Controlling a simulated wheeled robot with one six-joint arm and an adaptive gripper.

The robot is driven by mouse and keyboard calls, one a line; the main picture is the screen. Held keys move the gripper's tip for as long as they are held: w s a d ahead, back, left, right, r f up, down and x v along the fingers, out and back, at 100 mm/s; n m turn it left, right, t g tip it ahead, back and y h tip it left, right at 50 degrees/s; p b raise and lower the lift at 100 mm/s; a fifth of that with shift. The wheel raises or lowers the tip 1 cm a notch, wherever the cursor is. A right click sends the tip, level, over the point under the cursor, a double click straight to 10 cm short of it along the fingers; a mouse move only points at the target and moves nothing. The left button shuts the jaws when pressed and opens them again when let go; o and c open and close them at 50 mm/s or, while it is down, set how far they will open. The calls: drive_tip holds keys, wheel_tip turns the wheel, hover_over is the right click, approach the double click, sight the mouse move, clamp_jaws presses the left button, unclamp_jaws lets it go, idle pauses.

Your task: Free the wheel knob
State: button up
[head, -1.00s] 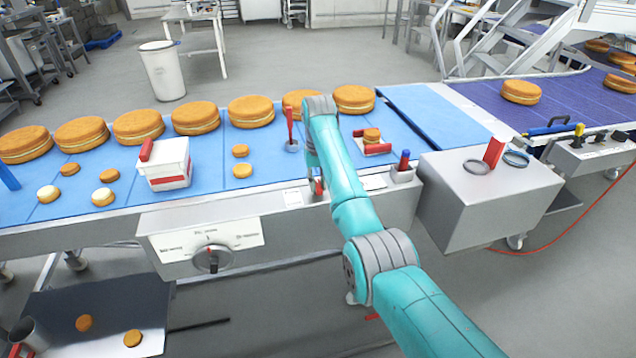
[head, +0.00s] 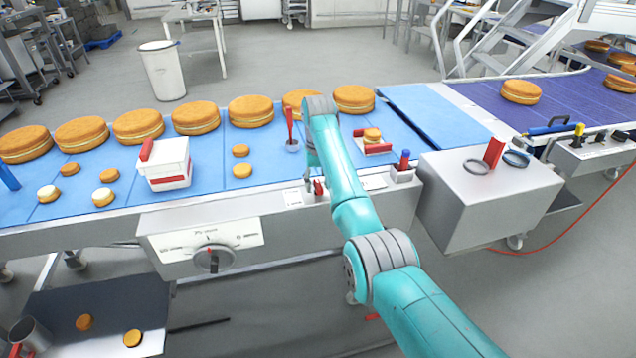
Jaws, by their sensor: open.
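My gripper (head: 311,186) hangs at the front edge of the conveyor, at the end of my teal arm. It is small and partly hidden by the arm; its jaws are open. A small red knob (head: 319,188) shows on the conveyor's front ledge, right beside the fingertips. I cannot tell whether the fingers touch it, and its lower part is hard to make out.
Large filled cakes (head: 250,111) line the back of the blue belt (head: 275,160). A white tub (head: 164,165) with a red handle and a red upright handle (head: 290,128) stand on it. A steel box (head: 490,195) with rings stands at the right.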

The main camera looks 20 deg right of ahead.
sight(318, 184)
drive_tip(key=shift+r, duration=3.75)
